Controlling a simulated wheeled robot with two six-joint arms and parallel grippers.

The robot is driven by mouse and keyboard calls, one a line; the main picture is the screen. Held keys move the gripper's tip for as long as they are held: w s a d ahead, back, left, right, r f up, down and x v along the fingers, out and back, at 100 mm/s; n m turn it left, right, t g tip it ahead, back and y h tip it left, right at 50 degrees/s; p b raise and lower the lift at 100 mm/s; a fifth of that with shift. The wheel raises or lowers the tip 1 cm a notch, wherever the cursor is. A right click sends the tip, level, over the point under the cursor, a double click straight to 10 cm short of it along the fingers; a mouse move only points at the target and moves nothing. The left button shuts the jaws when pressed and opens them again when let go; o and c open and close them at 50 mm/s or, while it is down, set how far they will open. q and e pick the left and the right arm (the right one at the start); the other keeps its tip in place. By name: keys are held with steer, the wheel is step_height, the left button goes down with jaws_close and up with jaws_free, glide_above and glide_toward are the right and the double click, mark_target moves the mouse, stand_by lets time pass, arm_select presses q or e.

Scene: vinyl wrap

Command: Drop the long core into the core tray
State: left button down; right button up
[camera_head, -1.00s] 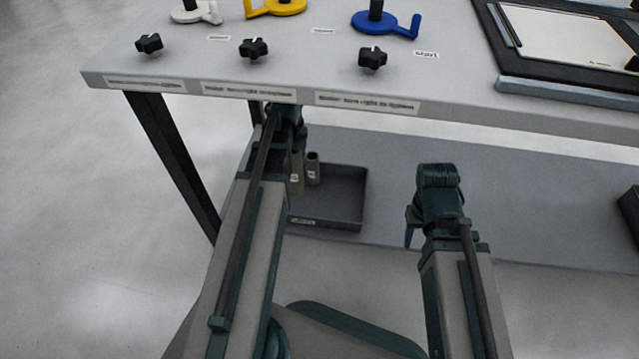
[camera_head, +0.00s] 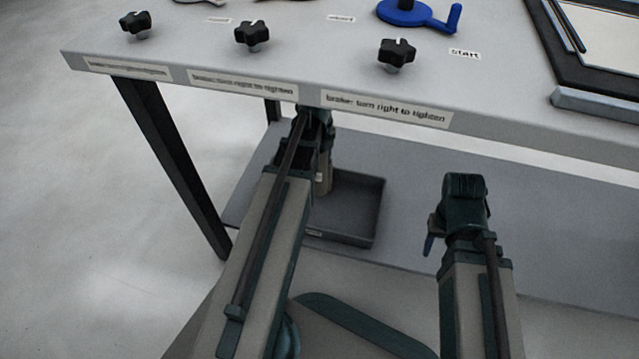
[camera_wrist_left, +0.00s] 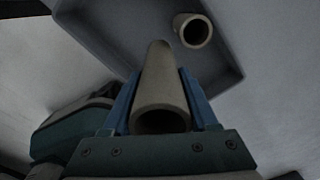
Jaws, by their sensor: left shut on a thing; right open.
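The long core (camera_wrist_left: 158,85) is a tan hollow tube, held between the blue fingers of my left gripper (camera_wrist_left: 160,76) in the left wrist view. Its near open end faces the wrist camera, and its far end reaches over the core tray (camera_wrist_left: 228,82). Another tan core (camera_wrist_left: 192,30) is in the tray, apart from the held one. In the head view the dark grey core tray (camera_head: 352,239) is on the lower shelf; my left arm hides the left gripper and part of the tray. A tan tube (camera_head: 325,175) shows beside that arm. My right gripper (camera_head: 430,240) is open and empty, right of the tray.
The table top (camera_head: 300,60) overhangs the tray, with black knobs (camera_head: 252,34) and a blue crank (camera_head: 405,14) on it. A dark table leg (camera_head: 165,150) stands at the left. The lower shelf (camera_head: 560,230) is clear on the right.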

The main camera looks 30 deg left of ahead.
arm_select(q)
step_height(320, 180, down, 6)
steer(key=b, duration=0.5)
steer(key=shift+f, duration=0.15)
steer(key=shift+f+b, duration=0.5)
steer(key=shift+b, duration=0.05)
steer(key=shift+c, duration=0.9)
jaws_free()
steer(key=shift+r, duration=0.1)
step_height(320, 180, up, 13)
steer(key=p, duration=1.3)
